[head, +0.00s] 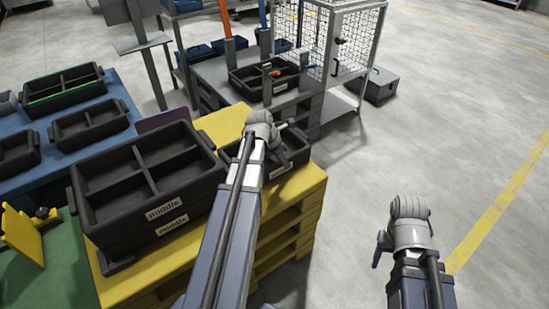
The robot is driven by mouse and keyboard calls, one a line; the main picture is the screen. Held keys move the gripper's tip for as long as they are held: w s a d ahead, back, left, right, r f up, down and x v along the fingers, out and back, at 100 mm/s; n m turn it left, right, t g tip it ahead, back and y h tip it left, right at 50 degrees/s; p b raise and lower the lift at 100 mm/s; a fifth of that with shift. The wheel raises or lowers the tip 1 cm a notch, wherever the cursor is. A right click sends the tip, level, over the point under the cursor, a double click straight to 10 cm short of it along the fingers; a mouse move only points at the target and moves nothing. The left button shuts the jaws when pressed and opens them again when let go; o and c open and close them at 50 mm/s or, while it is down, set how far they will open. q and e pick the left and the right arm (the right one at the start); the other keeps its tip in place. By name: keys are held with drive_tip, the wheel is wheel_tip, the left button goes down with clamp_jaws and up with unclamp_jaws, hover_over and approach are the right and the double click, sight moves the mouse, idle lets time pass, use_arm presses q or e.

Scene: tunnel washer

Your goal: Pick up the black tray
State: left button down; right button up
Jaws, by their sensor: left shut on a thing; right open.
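A small black tray (292,159) with a white label sits at the right end of the yellow pallet (305,183), partly hidden by my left arm. My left gripper (279,129) is at the tray's far rim and is shut on it; the fingertips are mostly hidden behind my wrist. Stacked black trays (112,205) labelled "middle" stand left of my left arm on the pallet. My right gripper (382,246) is open and empty above the floor at the right, largely hidden by its own wrist.
More black trays (90,124) stand on a blue table (122,92) at the left. A grey workbench (218,72) with another black tray and a wire cage (355,40) stands behind the pallet.

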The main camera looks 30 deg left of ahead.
use_arm(q)
drive_tip(key=shift+w+r+p, duration=0.2)
drive_tip(key=shift+r+p, duration=0.3)
drive_tip(key=shift+r, duration=0.05)
wheel_tip(320, 180, up, 6)
drive_tip(key=p, duration=0.6)
drive_tip(key=shift+w+d+r, duration=0.1)
drive_tip(key=shift+w+r, duration=0.1)
drive_tip(key=shift+w, duration=0.05)
drive_tip(key=w+d, duration=0.3)
drive_tip(key=w, duration=0.5)
drive_tip(key=w+d, duration=0.4)
drive_tip(key=w, duration=0.5)
drive_tip(key=shift+w+d+f, duration=0.2)
drive_tip(key=shift+w+d, duration=0.05)
drive_tip(key=shift+w, duration=0.05)
